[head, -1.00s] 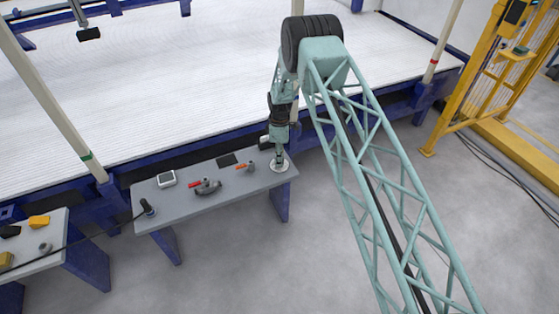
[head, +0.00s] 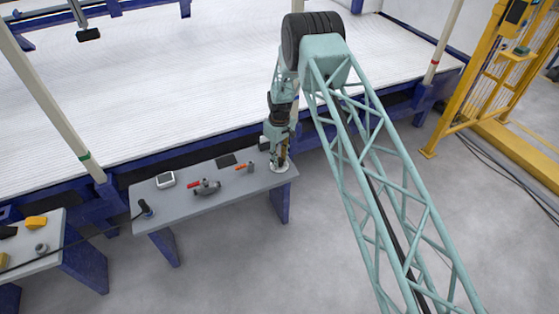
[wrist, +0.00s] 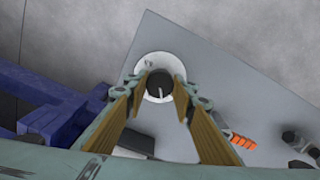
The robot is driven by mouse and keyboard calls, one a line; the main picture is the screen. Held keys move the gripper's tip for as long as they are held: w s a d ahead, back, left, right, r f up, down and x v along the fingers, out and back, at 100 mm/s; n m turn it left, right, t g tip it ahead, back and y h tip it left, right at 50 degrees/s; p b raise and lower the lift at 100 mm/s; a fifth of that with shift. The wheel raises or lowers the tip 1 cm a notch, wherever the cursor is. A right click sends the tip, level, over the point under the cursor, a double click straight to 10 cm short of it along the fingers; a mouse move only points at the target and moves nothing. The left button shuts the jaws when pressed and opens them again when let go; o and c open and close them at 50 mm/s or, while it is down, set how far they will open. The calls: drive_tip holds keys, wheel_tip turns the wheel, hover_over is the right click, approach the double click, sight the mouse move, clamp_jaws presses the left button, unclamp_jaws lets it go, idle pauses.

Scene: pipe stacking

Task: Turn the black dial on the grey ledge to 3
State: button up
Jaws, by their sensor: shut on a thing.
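The black dial (wrist: 159,84) sits on a round white plate (wrist: 180,66) at one corner of the grey ledge (wrist: 205,62). A pale pointer line on the dial points toward the bottom of the wrist view. A small mark shows on the plate above the dial, too small to read. My gripper (wrist: 160,88) is shut on the dial, one tan finger on each side. In the head view my gripper (head: 279,162) points down over the white plate (head: 280,169) at the right end of the ledge (head: 215,200); it hides the dial there.
An orange-handled tool (wrist: 243,142) lies on the ledge beside my gripper. A grey tool with a red part (head: 207,187), a white-framed device (head: 166,180) and a dark flat pad (head: 226,160) lie further left. Blue framework (wrist: 60,110) runs behind the ledge.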

drive_tip(key=shift+m+b, duration=0.35)
drive_tip(key=shift+m, duration=2.85)
drive_tip(key=o, duration=0.9)
drive_tip(key=shift+r, duration=0.1)
drive_tip(key=shift+r, duration=5.9)
